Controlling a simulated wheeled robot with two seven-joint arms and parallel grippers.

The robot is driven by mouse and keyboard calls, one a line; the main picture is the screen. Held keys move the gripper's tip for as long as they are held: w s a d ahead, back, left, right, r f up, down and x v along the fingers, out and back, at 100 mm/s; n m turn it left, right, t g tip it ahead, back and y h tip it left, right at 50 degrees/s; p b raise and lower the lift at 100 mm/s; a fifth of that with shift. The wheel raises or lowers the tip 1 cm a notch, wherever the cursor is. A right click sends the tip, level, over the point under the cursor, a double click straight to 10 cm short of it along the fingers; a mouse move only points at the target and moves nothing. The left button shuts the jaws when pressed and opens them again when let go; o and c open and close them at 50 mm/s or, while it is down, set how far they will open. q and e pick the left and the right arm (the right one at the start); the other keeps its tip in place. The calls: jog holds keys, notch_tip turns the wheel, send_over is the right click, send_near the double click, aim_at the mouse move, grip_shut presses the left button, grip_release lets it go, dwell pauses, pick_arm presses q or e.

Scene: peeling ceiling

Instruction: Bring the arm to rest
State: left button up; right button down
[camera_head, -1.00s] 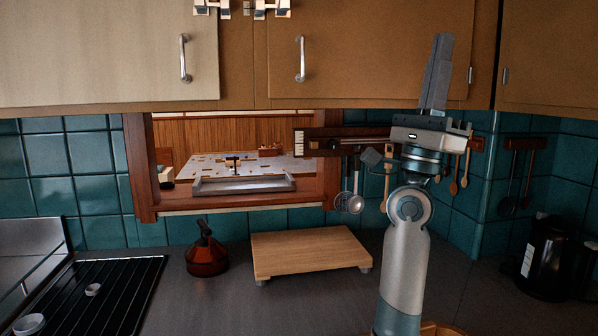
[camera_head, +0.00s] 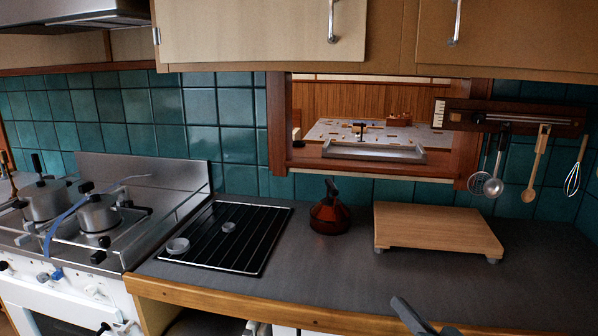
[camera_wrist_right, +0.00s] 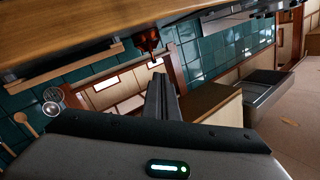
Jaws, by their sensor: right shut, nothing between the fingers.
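My right gripper (camera_head: 408,312) shows only in part at the bottom edge of the head view, low in front of the counter and apart from the wooden board. In the right wrist view its fingers (camera_wrist_right: 160,98) are together, with nothing between them. The rest of the right arm is outside the head view. My left gripper is not in view.
A wooden board on feet (camera_head: 435,230) and a red-brown pot (camera_head: 329,212) stand on the dark counter (camera_head: 330,275). A black rack (camera_head: 228,236) holds two small bowls. A stove with pots (camera_head: 100,215) is at the left. Utensils hang at the right.

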jog(key=s+f+n+g+h, duration=0.1)
jog(key=s+f+g, duration=0.2)
jog(key=s+f, duration=0.45)
jog(key=s+f+n+g+h, duration=0.1)
jog(key=s+f+g, duration=0.3)
jog(key=f, duration=0.7)
jog(key=s+f+n+g+h, duration=0.15)
jog(key=s+f, duration=0.25)
jog(key=s, duration=0.4)
jog(key=s+f+g, duration=0.2)
jog(key=s+f, duration=0.2)
jog(key=s, duration=0.3)
jog(key=s+f+g+h, duration=0.15)
jog(key=s+f, duration=0.25)
jog(key=s, duration=0.4)
notch_tip(320, 180, down, 26)
jog(key=w+g, duration=0.1)
jog(key=w, duration=0.1)
jog(key=s+f, duration=1.2)
jog(key=f, duration=0.5)
jog(key=shift+s+d+n+y, duration=0.35)
jog(key=shift+n+y, duration=0.05)
jog(key=shift+n, duration=0.05)
